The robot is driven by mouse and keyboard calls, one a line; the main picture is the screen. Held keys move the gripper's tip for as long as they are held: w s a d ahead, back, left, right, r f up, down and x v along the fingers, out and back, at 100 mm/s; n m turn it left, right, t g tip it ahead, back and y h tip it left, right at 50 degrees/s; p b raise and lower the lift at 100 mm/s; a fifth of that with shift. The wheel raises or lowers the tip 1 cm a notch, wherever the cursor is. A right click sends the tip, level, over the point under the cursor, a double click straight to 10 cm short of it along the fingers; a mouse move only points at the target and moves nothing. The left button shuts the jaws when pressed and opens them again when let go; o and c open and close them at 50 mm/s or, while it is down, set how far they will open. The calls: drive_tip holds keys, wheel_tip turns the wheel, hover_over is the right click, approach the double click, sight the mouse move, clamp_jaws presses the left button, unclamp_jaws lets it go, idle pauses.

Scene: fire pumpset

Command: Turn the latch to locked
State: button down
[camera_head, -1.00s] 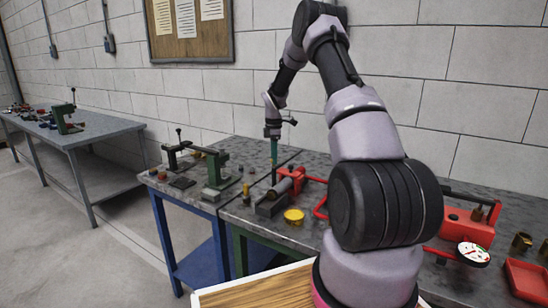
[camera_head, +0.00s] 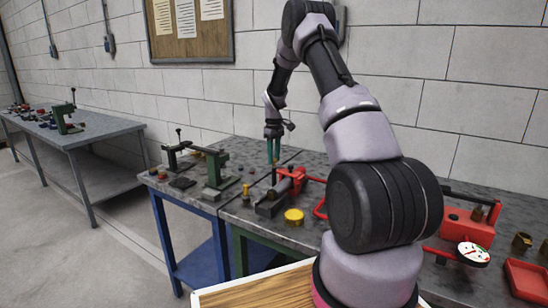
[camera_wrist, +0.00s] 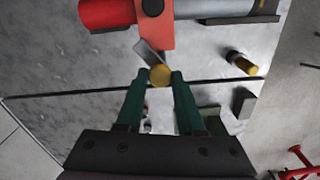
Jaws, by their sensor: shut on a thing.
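The latch shows in the wrist view as a short grey lever (camera_wrist: 150,52) with a round yellow knob (camera_wrist: 160,75) at its end. The lever sits at a slant against a red bracket (camera_wrist: 155,28) with a black round pivot. My gripper (camera_wrist: 163,76) has its two green fingers on either side of the yellow knob, shut on it. In the head view my gripper (camera_head: 273,162) points straight down over the workbench, beside the red bracket (camera_head: 297,174). The knob is too small to make out there.
A grey cylinder (camera_wrist: 225,8) lies beside the bracket. A small yellow-capped part (camera_wrist: 241,62) stands to the right. A yellow disc (camera_head: 294,216) lies nearer on the bench. A green press-like fixture (camera_head: 217,168) stands left, and a red unit with a gauge (camera_head: 473,253) stands right.

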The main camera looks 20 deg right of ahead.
drive_tip(key=m, duration=0.6)
drive_tip(key=shift+m, duration=0.4)
idle(0.4)
drive_tip(key=c, duration=0.5)
unclamp_jaws()
wheel_tip(320, 180, up, 11)
drive_tip(key=shift+f, duration=0.1)
